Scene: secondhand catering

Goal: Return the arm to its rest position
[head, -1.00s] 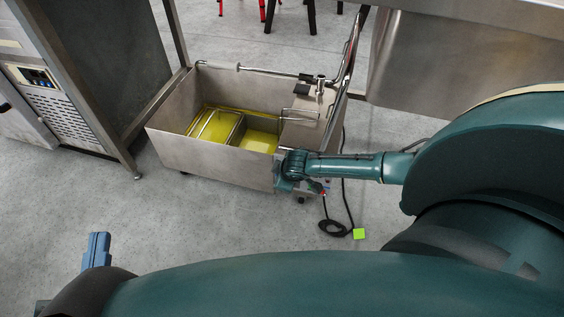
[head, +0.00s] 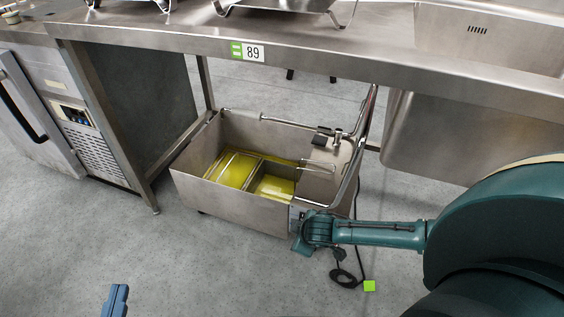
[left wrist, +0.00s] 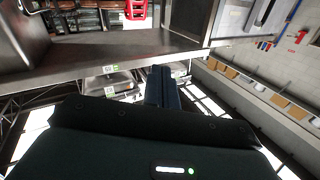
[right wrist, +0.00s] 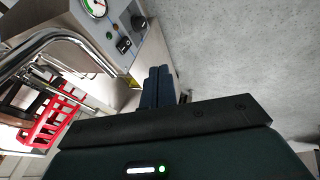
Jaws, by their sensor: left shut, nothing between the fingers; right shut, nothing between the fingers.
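My left gripper (head: 115,300) shows at the bottom left edge of the head view, its blue fingers together over the grey floor. Its fingers also show in the left wrist view (left wrist: 162,86), closed and empty. My right arm (head: 380,233) comes in from the right in the head view, and its wrist end lies in front of the steel tank's front right corner. The right gripper's fingers cannot be made out there.
The steel tank (head: 235,208) with yellow liquid stands on the floor below a steel counter (head: 330,62) labelled 89. A black cord (head: 345,276) with a green tag (head: 369,286) lies beside it. A cabinet (head: 90,140) stands left. Floor at lower left is clear.

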